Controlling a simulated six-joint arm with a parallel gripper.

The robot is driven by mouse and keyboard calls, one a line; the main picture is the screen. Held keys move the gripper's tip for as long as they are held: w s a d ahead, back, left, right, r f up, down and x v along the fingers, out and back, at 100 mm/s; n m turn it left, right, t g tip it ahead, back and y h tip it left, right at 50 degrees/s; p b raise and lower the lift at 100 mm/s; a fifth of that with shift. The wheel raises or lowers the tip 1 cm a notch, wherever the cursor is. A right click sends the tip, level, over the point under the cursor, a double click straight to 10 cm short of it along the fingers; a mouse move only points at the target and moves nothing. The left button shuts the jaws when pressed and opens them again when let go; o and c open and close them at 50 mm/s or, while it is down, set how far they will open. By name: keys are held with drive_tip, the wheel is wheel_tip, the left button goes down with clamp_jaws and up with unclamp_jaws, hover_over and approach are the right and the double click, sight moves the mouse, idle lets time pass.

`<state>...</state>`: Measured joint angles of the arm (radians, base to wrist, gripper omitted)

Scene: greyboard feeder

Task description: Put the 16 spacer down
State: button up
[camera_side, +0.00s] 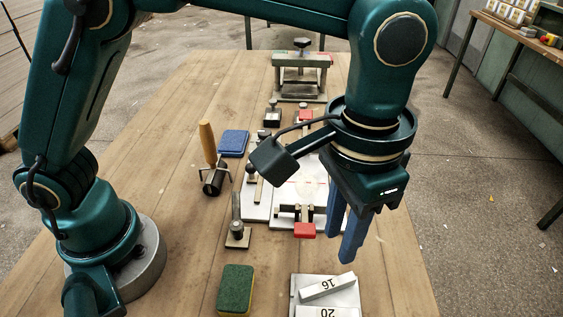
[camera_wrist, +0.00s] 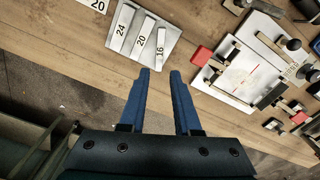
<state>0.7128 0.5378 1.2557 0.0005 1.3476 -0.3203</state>
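The 16 spacer (camera_side: 342,284) is a pale block marked 16. It lies on a light grey plate (camera_side: 297,297) at the front of the table, slightly askew to the 20 spacer (camera_side: 310,312) beside it. In the wrist view the 16 spacer (camera_wrist: 159,60) is the rightmost block on the plate (camera_wrist: 176,37), with the 20 spacer (camera_wrist: 142,37) and the 24 spacer (camera_wrist: 122,27) to its left. My gripper (camera_side: 345,243) has blue fingers pointing down, above and behind the plate. In the wrist view my gripper (camera_wrist: 160,74) is open, with nothing between its fingers.
A green-topped sponge (camera_side: 235,288) lies left of the plate. Behind is a fixture plate with red-tipped clamps (camera_side: 305,230). A wooden-handled roller (camera_side: 210,150) and a blue pad (camera_side: 233,143) lie left of it. A press (camera_side: 300,75) stands at the back. The table's left side has bare room.

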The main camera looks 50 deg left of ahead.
drive_tip(key=a+r+n+t+h, duration=0.1)
drive_tip(key=a+r, duration=0.2)
drive_tip(key=a, duration=0.2)
drive_tip(key=a+r+n+t, duration=0.1)
drive_tip(key=a+r, duration=0.2)
drive_tip(key=a, duration=0.3)
drive_tip(key=s+a+f+n+t+y, duration=0.1)
drive_tip(key=s+a+f+n+t, duration=0.1)
drive_tip(key=s+a, duration=0.4)
drive_tip(key=a+t, duration=0.1)
drive_tip(key=a, duration=0.2)
drive_tip(key=shift+s+a+f+n+t, duration=0.25)
drive_tip(key=shift+a+f+n+t, duration=0.05)
drive_tip(key=shift+f, duration=0.05)
